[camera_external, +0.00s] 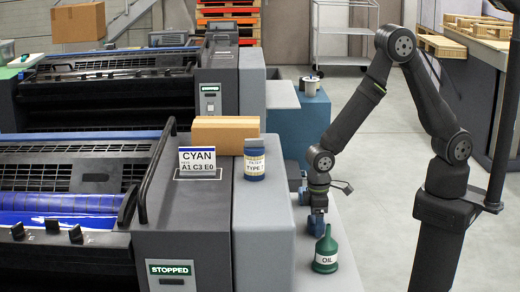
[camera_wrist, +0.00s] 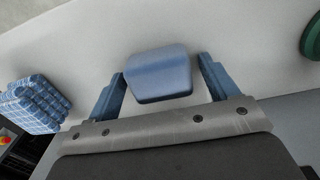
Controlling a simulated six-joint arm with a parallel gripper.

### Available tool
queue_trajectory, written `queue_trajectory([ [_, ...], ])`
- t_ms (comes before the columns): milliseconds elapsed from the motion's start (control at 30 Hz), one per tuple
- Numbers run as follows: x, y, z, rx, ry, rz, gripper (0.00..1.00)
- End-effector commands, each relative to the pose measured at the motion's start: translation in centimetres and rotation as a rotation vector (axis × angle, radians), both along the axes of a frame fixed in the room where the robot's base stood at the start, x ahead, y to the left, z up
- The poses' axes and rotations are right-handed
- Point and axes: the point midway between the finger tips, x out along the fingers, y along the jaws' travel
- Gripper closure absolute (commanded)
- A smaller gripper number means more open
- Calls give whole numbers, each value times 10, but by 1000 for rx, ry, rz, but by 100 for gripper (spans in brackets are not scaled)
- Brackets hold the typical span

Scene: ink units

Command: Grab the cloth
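A folded blue checked cloth (camera_wrist: 38,106) lies at the left of the wrist view, off to the side of my gripper (camera_wrist: 162,64). My gripper's blue fingers are spread apart. A smooth blue block-like object (camera_wrist: 158,74) sits between the fingers; I cannot tell whether either finger touches it. In the external view my gripper (camera_external: 316,222) points down low over the pale ledge, behind the oil can. The cloth is not clear there, perhaps partly hidden behind the gripper.
A green oil can (camera_external: 326,250) stands close to the gripper; its edge shows in the wrist view (camera_wrist: 313,40). A blue-labelled jar (camera_external: 254,160), a cardboard box (camera_external: 224,135) and a CYAN sign (camera_external: 198,161) stand on the press at left. The pale ledge (camera_external: 340,275) is narrow.

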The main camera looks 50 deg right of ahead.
Motion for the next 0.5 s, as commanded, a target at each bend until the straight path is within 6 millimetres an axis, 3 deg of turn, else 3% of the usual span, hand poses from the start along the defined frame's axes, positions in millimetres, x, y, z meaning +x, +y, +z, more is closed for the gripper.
queue_trajectory([
  [33, 0, 0, 0, 0, 0, 0, 31],
  [200, 0, 0, 0, 0, 0, 0, 63],
  [500, 0, 0, 2, 0, 0, 0, 63],
])
